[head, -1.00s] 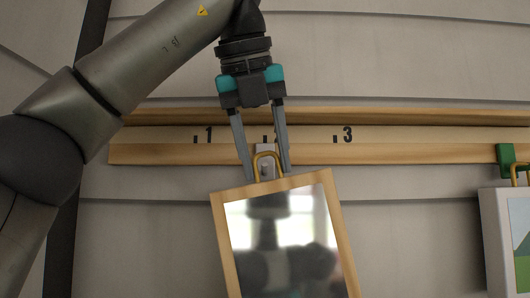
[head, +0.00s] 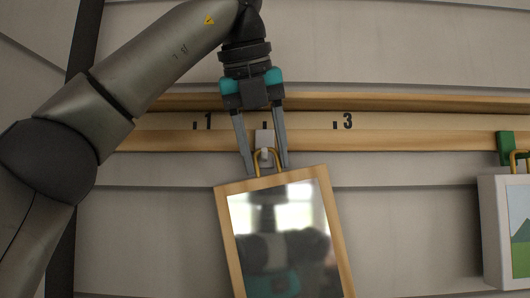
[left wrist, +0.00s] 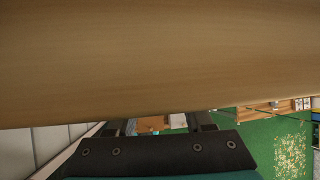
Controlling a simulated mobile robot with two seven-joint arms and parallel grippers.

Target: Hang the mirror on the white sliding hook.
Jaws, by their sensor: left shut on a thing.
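The mirror (head: 285,238) has a light wooden frame and a brass loop (head: 257,160) on top, and hangs slightly tilted. The white sliding hook (head: 265,138) is on the wooden rail, between marks 1 and 3, its top above the loop. The loop overlaps the hook's lower part in the head view; I cannot tell whether it is caught on it. My left gripper (head: 265,168) points down, its fingers either side of hook and loop, shut on the mirror at its top edge; the exact contact is unclear. My right gripper is not in view.
The wooden rail (head: 415,141) runs across the grey plank wall. A green hook (head: 505,147) at right carries a white-edged picture (head: 495,235). The wall between mirror and picture is clear. A wooden surface fills the left wrist view's top, above green floor (left wrist: 245,135).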

